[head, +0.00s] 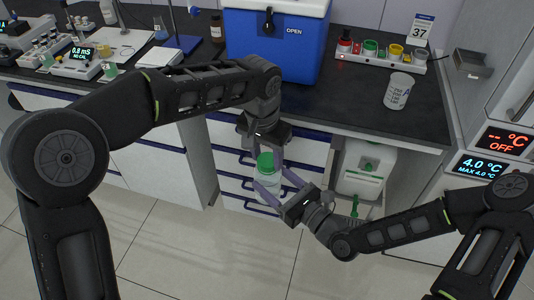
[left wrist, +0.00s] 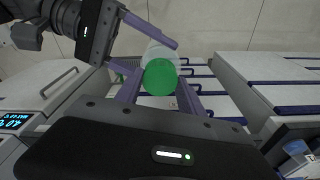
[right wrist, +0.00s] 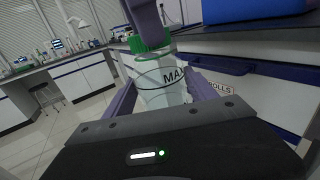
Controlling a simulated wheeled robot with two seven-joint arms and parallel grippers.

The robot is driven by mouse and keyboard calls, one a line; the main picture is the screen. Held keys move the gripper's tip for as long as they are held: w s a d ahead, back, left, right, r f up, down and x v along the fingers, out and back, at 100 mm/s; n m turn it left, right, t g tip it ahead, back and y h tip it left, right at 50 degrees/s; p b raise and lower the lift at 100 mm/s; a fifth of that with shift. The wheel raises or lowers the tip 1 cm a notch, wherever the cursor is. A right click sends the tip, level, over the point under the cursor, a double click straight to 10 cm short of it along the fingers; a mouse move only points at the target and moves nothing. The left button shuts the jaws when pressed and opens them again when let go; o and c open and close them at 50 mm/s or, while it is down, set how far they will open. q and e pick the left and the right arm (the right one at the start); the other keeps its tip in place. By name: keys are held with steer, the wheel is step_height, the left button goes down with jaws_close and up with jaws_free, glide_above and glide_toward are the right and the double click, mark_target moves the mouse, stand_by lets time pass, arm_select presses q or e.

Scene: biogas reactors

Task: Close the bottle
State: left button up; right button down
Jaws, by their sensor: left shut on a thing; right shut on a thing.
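A clear bottle (head: 266,187) with a green cap (head: 265,162) is held upright in front of the drawers. My right gripper (head: 268,190) is shut around the bottle's body from the right and below, also seen in the right wrist view, where the bottle (right wrist: 158,90) shows dark lettering. My left gripper (head: 266,156) comes down from above and is shut on the green cap. In the left wrist view the cap (left wrist: 160,77) sits between the purple fingers, with the bottle beyond it. The cap is on the bottle's mouth; whether it is fully tightened I cannot tell.
A blue cooler box (head: 275,45) marked OPEN stands on the dark bench (head: 325,105) behind my grippers. A white cup (head: 398,91) and a rack of coloured jars (head: 380,52) stand to its right. A white container (head: 366,168) is below the bench, right of the drawers.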

arm_select(q)
steer(key=m, duration=0.4)
steer(key=shift+a, duration=0.1)
steer(key=m+g, duration=0.1)
steer(key=m, duration=0.4)
steer(key=shift+w+h, duration=0.15)
steer(key=shift+h, duration=0.15)
steer(key=m, duration=0.7)
steer(key=shift+w+f+m+g, duration=0.1)
steer(key=shift+m+g, duration=0.2)
steer(key=shift+g, duration=0.1)
steer(key=m, duration=0.2)
steer(key=shift+m, duration=0.3)
steer(key=m, duration=0.5)
steer(key=shift+g+y, duration=0.3)
steer(key=shift+y, duration=0.1)
steer(key=m, duration=0.4)
steer(key=shift+d+y, duration=0.25)
steer(key=shift+y, duration=0.05)
steer(key=m, duration=0.4)
steer(key=shift+w, duration=0.1)
